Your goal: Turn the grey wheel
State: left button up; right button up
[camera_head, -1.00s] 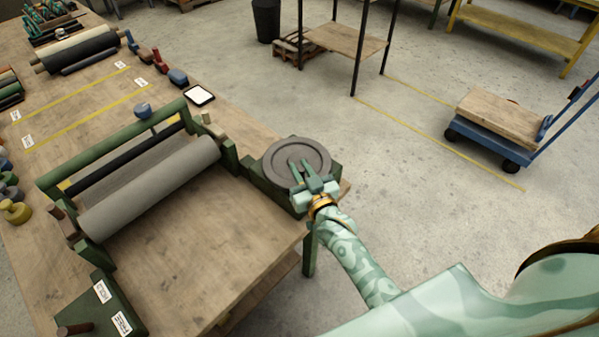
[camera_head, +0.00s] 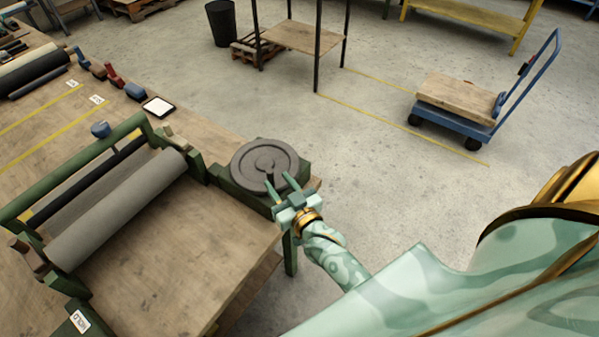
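The grey wheel (camera_head: 258,164) is a flat round disc with a ringed face, lying on a green block at the right corner of the workbench. A small dark peg stands up near its front edge. My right gripper (camera_head: 279,183) is at the wheel's front right edge, its two fingers apart and pointing at the wheel. The peg shows close to the left finger; I cannot tell whether they touch. Nothing is seen clamped between the fingers. My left gripper is out of view.
The grey roller (camera_head: 120,208) in its green frame stands on the workbench (camera_head: 190,262) left of the wheel. A tablet (camera_head: 159,107) lies behind. A blue cart (camera_head: 452,122) and a black bin (camera_head: 221,22) stand on the floor.

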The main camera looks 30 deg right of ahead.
jog(key=s, duration=1.1)
jog(key=shift+s, duration=0.1)
jog(key=shift+c, duration=0.4)
